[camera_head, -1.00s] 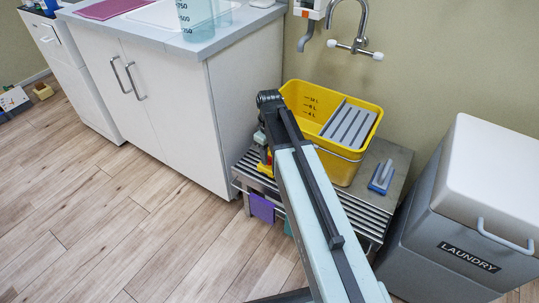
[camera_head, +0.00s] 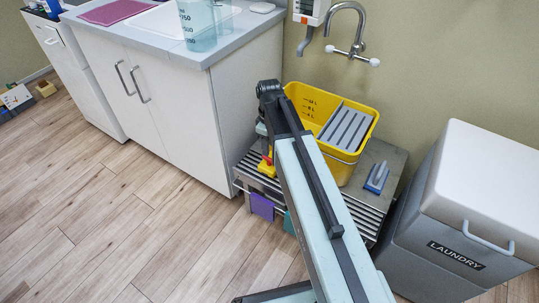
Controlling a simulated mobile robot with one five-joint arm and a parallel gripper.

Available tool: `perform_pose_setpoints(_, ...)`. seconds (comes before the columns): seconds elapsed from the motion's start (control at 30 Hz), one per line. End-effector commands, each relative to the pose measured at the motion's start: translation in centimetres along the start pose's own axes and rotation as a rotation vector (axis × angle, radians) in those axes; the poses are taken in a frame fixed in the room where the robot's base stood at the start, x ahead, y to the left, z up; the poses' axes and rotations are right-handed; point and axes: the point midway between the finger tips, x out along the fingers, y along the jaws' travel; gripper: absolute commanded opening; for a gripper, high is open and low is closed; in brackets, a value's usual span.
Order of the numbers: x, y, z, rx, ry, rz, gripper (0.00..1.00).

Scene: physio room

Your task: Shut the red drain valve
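A small red part (camera_head: 267,158), which looks like the drain valve's handle, shows just left of my arm. It sits above a yellow piece (camera_head: 265,169) at the left front corner of the yellow bucket (camera_head: 335,165). The bucket stands on a slatted metal bench. My arm rises from the bottom and bends down at its top joint, in front of the bucket's left side. My gripper is mostly hidden behind the arm; a small grey-green part (camera_head: 262,129) shows just above the red part. I cannot see its fingers, or whether it touches the valve.
The metal bench (camera_head: 377,157) carries a blue-and-grey block (camera_head: 376,177). Purple and teal cloths hang at its front. A white cabinet (camera_head: 170,110) stands close on the left, a grey laundry bin (camera_head: 430,235) on the right. A tap (camera_head: 358,47) is above. The wooden floor at left is clear.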

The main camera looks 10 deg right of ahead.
Motion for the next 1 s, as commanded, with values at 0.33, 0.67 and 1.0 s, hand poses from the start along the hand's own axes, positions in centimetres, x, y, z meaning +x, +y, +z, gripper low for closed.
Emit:
perform_pose_setpoints(0.33, 3.9, 0.0, 0.0, 0.002, 0.001, -0.001, 0.4)
perform_pose_setpoints(0.67, 8.0, 0.0, 0.0, 0.003, 0.002, -0.002, 0.4)
perform_pose_setpoints(1.0, 7.7, 0.0, 0.0, 0.003, 0.002, -0.002, 0.09)
